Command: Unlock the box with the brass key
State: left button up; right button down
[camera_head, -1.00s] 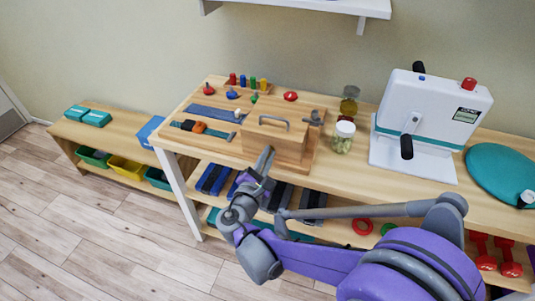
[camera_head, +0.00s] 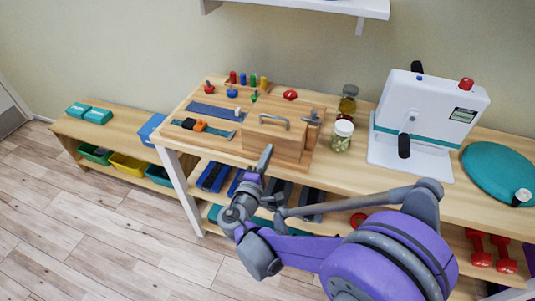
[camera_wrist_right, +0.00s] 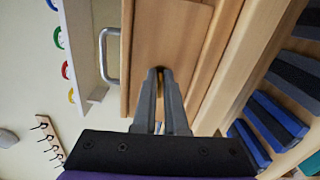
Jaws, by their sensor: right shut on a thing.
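The wooden box (camera_head: 285,143) with a grey bar handle on top stands on the wooden table. In the right wrist view its front face (camera_wrist_right: 172,30) fills the upper middle, with the handle (camera_wrist_right: 105,58) to the left. My right gripper (camera_head: 264,158) is in front of the box. In the wrist view the right fingers (camera_wrist_right: 160,74) are shut close to the box face. A small brass-coloured bit of the key (camera_wrist_right: 161,70) shows between the tips beside a dark spot. Most of the key is hidden, and I cannot tell how deep it sits. My left gripper is out of view.
A jar with a white lid (camera_head: 342,135) and an amber jar (camera_head: 348,103) stand right of the box. A white device (camera_head: 425,120) is farther right. Coloured pegs and knobs are behind-left. Blue and grey blocks (camera_wrist_right: 270,120) lie on the shelf below.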

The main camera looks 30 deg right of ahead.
jog(key=shift+m, duration=0.3)
jog(key=c, duration=1)
grip_release()
jog(key=v, duration=1.1)
jog(key=shift+d, duration=0.15)
